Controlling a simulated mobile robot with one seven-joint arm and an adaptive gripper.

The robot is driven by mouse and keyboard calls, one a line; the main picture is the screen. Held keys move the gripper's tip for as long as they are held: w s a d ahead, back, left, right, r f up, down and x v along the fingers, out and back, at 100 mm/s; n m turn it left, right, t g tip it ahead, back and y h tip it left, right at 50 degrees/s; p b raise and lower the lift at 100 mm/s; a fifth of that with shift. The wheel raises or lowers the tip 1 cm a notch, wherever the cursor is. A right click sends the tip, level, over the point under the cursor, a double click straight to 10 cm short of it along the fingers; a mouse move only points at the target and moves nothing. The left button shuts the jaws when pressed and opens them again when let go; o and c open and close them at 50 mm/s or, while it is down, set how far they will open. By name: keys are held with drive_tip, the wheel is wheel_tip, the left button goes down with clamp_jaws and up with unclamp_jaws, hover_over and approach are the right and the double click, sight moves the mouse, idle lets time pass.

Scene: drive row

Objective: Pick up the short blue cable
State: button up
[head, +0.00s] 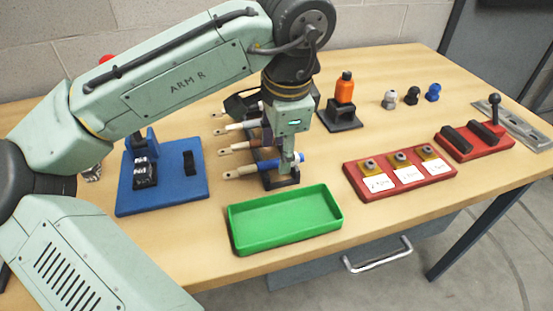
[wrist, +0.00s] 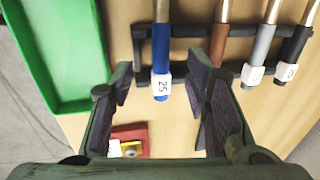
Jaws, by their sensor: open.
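The short blue cable (wrist: 161,50) lies in a dark rack (wrist: 141,55), with a white tag reading 25 near its blue end. In the head view its blue end (head: 296,159) shows at the near side of the row, and its pale tip points left. My gripper (wrist: 160,78) is open, with one finger on each side of the blue cable's tagged end in the wrist view. In the head view my gripper (head: 287,165) is low over that end and partly hides it. I cannot tell whether the fingers touch it.
A brown cable (wrist: 218,45), a grey one (wrist: 262,45) and a black one (wrist: 294,45) lie beside it in the rack. An empty green tray (head: 285,240) stands in front. A red block with labelled cards (head: 432,180) is right, a blue base (head: 125,200) left.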

drive_tip(key=shift+w+f, duration=0.15)
drive_tip(key=shift+f, duration=0.45)
drive_tip(key=shift+w+f, duration=0.15)
drive_tip(key=shift+f, duration=0.45)
drive_tip(key=shift+c, duration=0.6)
clamp_jaws()
